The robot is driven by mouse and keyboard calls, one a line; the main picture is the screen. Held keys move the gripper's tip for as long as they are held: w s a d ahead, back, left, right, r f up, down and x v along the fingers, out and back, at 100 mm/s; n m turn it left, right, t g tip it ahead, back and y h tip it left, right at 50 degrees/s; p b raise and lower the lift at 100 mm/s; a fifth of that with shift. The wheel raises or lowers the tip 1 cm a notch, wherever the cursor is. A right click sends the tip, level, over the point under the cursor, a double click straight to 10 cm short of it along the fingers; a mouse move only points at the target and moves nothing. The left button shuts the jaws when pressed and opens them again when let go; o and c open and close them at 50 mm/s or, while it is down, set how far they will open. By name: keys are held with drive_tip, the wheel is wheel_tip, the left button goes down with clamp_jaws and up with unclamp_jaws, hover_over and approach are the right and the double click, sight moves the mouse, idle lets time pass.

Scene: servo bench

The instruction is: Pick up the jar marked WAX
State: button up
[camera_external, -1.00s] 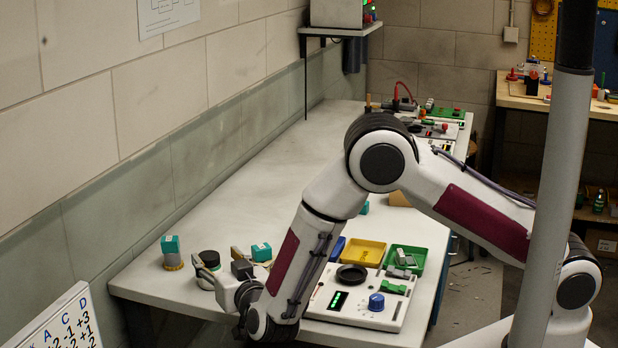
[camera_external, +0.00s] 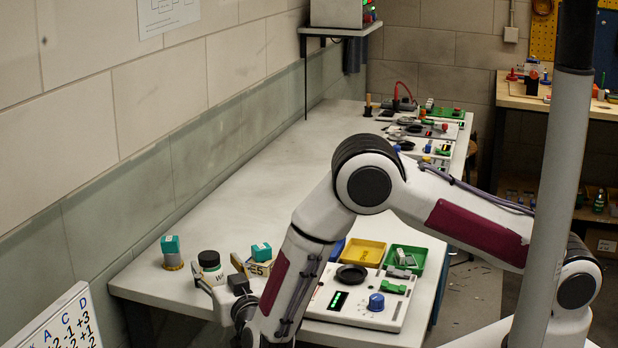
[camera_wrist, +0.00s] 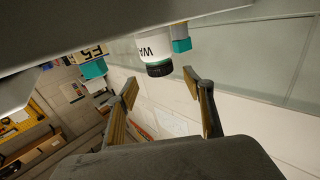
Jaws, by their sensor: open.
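The white jar with a black lid (camera_external: 209,261) stands upright near the left edge of the bench in the external view. In the wrist view the jar (camera_wrist: 153,49) appears upside down, with the letters "WA" showing and the rest of its label turned or hidden. My gripper (camera_wrist: 162,98) is open and empty, its two yellow-padded fingers apart. The jar shows just beyond the gap between the fingertips and is not held. In the external view my gripper (camera_external: 212,290) is in front of the jar and hides its lower part.
A teal block sits on a round tin (camera_external: 173,262) left of the jar. Another teal block (camera_external: 261,251) rests on a piece marked "5" (camera_external: 258,267) close on the right. A control panel (camera_external: 332,315) and yellow (camera_external: 362,253) and green (camera_external: 416,254) trays lie farther right.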

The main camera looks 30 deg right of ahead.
sight(212, 261)
drive_tip(key=shift+w, duration=0.25)
drive_tip(key=shift+w+f, duration=0.15)
drive_tip(key=shift+w, duration=2.45)
drive_tip(key=shift+c, duration=0.4)
drive_tip(key=c, duration=1.2)
